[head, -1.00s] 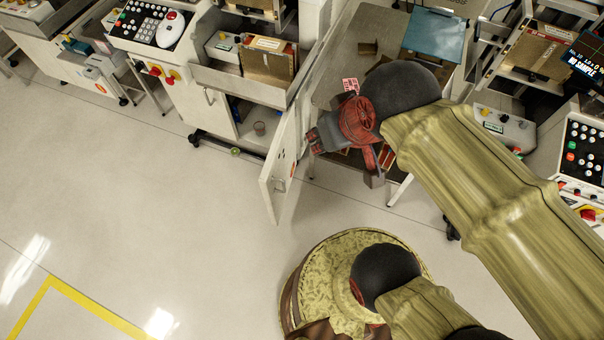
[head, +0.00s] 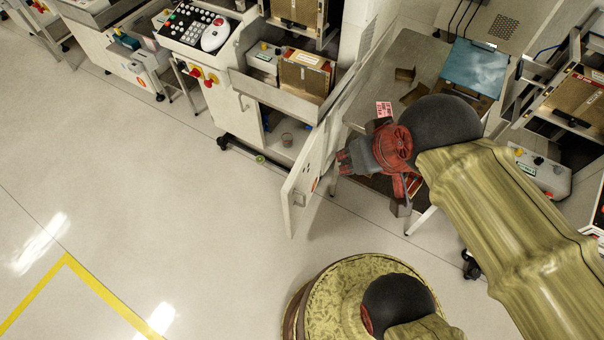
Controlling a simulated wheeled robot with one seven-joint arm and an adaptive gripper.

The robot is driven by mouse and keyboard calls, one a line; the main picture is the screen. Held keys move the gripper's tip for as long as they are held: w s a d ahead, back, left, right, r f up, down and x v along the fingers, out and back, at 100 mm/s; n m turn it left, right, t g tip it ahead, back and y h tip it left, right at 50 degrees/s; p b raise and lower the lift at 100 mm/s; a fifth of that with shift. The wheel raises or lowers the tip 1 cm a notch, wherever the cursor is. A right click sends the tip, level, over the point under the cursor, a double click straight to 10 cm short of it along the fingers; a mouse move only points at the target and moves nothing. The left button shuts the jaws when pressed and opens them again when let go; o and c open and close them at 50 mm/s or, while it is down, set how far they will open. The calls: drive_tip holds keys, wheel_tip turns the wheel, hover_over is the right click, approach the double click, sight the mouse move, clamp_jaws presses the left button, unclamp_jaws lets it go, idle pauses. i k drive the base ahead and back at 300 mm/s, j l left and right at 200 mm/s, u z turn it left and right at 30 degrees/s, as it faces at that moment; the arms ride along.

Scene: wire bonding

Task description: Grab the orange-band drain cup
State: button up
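A small grey cup with a faint reddish-orange band (head: 287,139) stands inside the open lower compartment of the white machine cabinet, in the head view. It is small, so its details are hard to tell. My gripper (head: 372,184) is to the right of the cup and clearly apart from it, in front of the grey table. Its two dark fingers are spread, one toward the left and one pointing down, with nothing seen between them. The open white cabinet door (head: 301,195) lies between my gripper and the cup in the picture.
The grey metal table (head: 411,51) behind my gripper carries a blue panel (head: 475,67). A small green item (head: 260,159) is at the cabinet's lower edge. The pale floor (head: 150,190) at left is clear, with a yellow line (head: 109,293).

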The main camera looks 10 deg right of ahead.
sight(287, 138)
drive_tip(key=i+j, duration=0.2)
drive_tip(key=j, duration=0.15)
drive_tip(key=i+j+z, duration=0.1)
drive_tip(key=j, duration=0.25)
drive_tip(key=i+j, duration=0.2)
drive_tip(key=j, duration=0.2)
drive_tip(key=i+j+z, duration=0.15)
drive_tip(key=j, duration=0.2)
drive_tip(key=i+j, duration=0.2)
drive_tip(key=j, duration=0.2)
drive_tip(key=i+j+z, duration=0.1)
drive_tip(key=j, duration=0.25)
drive_tip(key=i+j, duration=0.15)
drive_tip(key=j, duration=0.25)
drive_tip(key=i+j+z, duration=0.1)
drive_tip(key=j, duration=0.3)
